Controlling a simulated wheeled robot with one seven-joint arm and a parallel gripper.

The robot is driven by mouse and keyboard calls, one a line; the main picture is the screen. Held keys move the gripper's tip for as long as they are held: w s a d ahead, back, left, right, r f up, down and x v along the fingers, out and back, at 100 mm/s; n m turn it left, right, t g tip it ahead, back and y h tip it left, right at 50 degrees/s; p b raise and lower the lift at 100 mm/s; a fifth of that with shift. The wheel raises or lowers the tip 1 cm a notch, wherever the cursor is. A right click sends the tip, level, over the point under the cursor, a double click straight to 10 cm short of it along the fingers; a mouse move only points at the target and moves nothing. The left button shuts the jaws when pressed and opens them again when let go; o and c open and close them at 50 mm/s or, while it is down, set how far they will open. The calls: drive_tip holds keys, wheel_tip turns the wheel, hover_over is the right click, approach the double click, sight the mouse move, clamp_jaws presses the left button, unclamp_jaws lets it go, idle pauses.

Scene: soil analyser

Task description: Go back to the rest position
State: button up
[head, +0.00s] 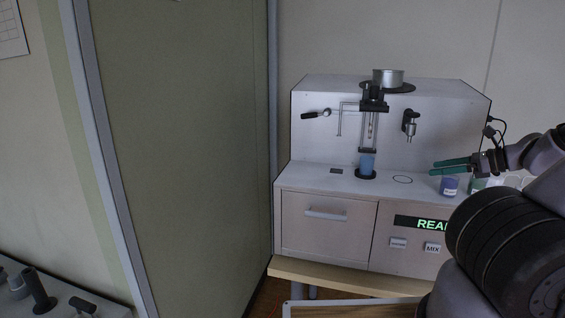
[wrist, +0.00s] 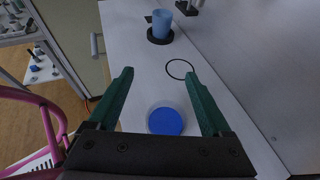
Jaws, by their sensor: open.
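My gripper (head: 450,167) is open and empty, with green fingers, at the right of the soil analyser (head: 320,180) in the head view. In the wrist view my gripper (wrist: 164,104) points over the machine's white top. A small jar with a blue lid (wrist: 165,122) shows between the fingers, lower down; in the head view this jar (head: 449,186) stands just below the fingertips, with no grip on it. A blue cup (head: 367,164) stands on a dark round holder under the machine's mixing column; it also shows in the wrist view (wrist: 162,24).
A black ring mark (head: 402,179) lies on the empty deck between the cup and the jar. Pale containers (head: 513,181) stand behind my arm, partly hidden. A metal pot (head: 388,77) sits on top. A pink chair frame (wrist: 45,115) shows at the left of the wrist view.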

drive_tip(key=shift+s+d, duration=0.1)
drive_tip(key=shift+s, duration=0.15)
drive_tip(key=shift+w+a+f+n+g, duration=0.15)
drive_tip(key=shift+a+n+g, duration=0.15)
drive_tip(key=shift+a, duration=0.2)
drive_tip(key=shift+s+a+f+n+g, duration=0.2)
drive_tip(key=shift+a+n+g, duration=0.1)
drive_tip(key=shift+a+n, duration=0.15)
drive_tip(key=a+n+g+h, duration=0.1)
drive_tip(key=a, duration=0.1)
drive_tip(key=s+a+n+g, duration=0.1)
drive_tip(key=a+n, duration=0.1)
drive_tip(key=s+a+n+g+h, duration=0.1)
drive_tip(key=a, duration=0.1)
drive_tip(key=shift+s+a+r+n+g+h, duration=0.1)
drive_tip(key=shift+a+r+n+g+h, duration=0.05)
drive_tip(key=shift+a+n+g+h, duration=0.2)
drive_tip(key=s+a+r+n+t+h, duration=0.2)
drive_tip(key=s+a+r+n, duration=0.4)
drive_tip(key=r, duration=0.4)
drive_tip(key=s+a+r+n+t+h, duration=0.1)
drive_tip(key=s+a+r+n+h, duration=0.2)
drive_tip(key=s+a+r+n, duration=0.4)
drive_tip(key=s+r+n, duration=0.2)
drive_tip(key=s+r, duration=0.2)
drive_tip(key=shift+t+h, duration=0.35)
